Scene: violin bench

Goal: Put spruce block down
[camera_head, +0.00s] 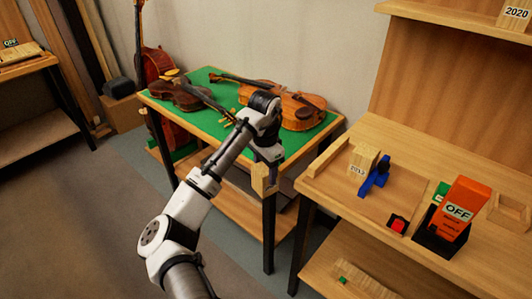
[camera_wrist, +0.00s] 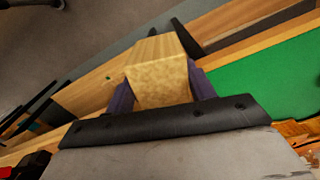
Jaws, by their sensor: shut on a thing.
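The spruce block, pale wood, is between the fingers of my gripper in the wrist view (camera_wrist: 160,85). In the head view the block (camera_head: 262,178) hangs below my gripper (camera_head: 268,162), at the front right corner of the green-topped table (camera_head: 220,88). My gripper, also in the wrist view (camera_wrist: 160,95), is shut on the block. The head view cannot show clearly whether the block touches the table edge. Another pale block marked 2012 (camera_head: 362,160) stands on the wooden bench (camera_head: 335,190) to the right.
Violins (camera_head: 298,108) lie on the green top, and a cello (camera_head: 158,66) stands behind its left end. On the right bench are a blue clamp-like thing (camera_head: 376,176), a red button (camera_head: 397,224) and an orange box marked OFF (camera_head: 462,205). A block marked 2020 (camera_head: 514,14) sits on the upper shelf.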

